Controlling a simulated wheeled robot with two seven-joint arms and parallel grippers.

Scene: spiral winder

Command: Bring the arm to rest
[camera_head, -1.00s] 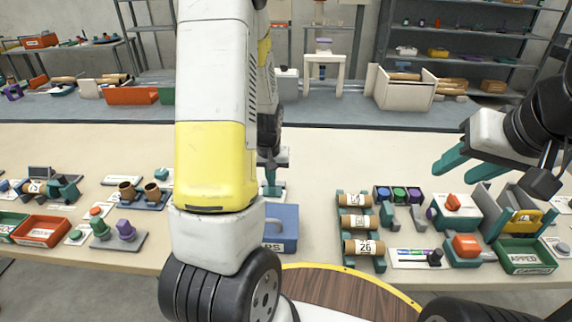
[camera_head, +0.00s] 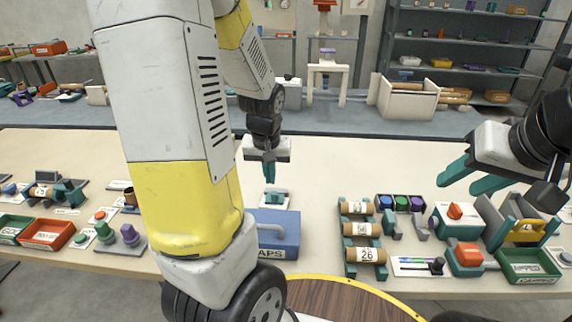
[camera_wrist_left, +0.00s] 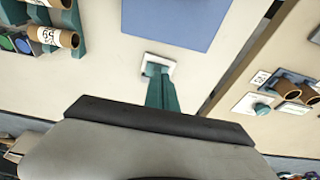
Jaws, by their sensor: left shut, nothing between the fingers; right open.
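My left arm crosses the left middle of the head view. Its left gripper (camera_head: 268,172) points down with its teal fingers shut and empty. The fingers are over a small white plate with a teal part (camera_head: 274,200), behind the blue box (camera_head: 277,228). In the left wrist view the shut fingers (camera_wrist_left: 162,92) overlap the small white plate (camera_wrist_left: 153,60); I cannot tell whether they touch it. My right gripper (camera_head: 462,178) is at the right, open and empty, above the table behind the device with a red knob (camera_head: 455,213).
A rack of tubes (camera_head: 361,238) stands right of the blue box. A red tray (camera_head: 46,233) and small fixtures lie at the left, and a green tray (camera_head: 529,266) at the front right. The table's middle back (camera_head: 350,160) is clear.

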